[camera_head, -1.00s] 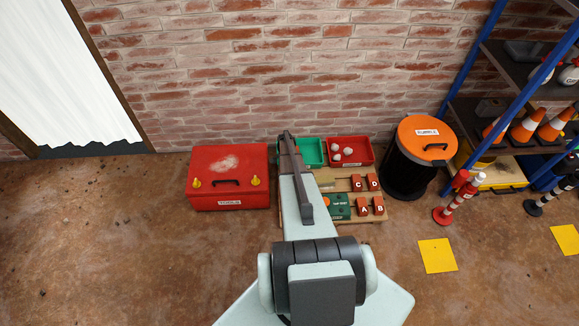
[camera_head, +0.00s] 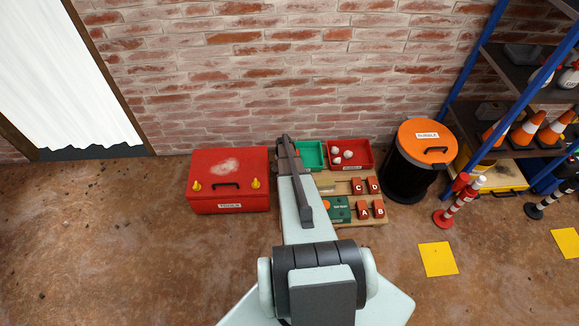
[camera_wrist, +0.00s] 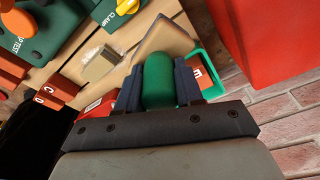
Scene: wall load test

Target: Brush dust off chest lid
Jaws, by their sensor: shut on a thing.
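The red chest (camera_head: 200,200) stands shut on the floor against the brick wall, left of my arm. A pale dust patch (camera_head: 224,166) lies on the middle of its lid, behind a dark handle and between two yellow knobs. In the wrist view my gripper (camera_wrist: 158,82) is shut on a rounded green handle (camera_wrist: 158,78). A tan block-like part (camera_wrist: 166,40) shows just beyond the handle and seems to belong to the brush; its bristles are not clear. The red chest side (camera_wrist: 268,35) fills the upper right of the wrist view. My arm hides the gripper in the head view.
A wooden pallet (camera_head: 325,179) right of the chest holds red lettered blocks (camera_head: 366,210) and a green panel (camera_head: 339,209). A green tray (camera_head: 314,153) and a red tray with pale lumps (camera_head: 350,163) stand behind. A black rubble bin (camera_head: 402,176) is farther right.

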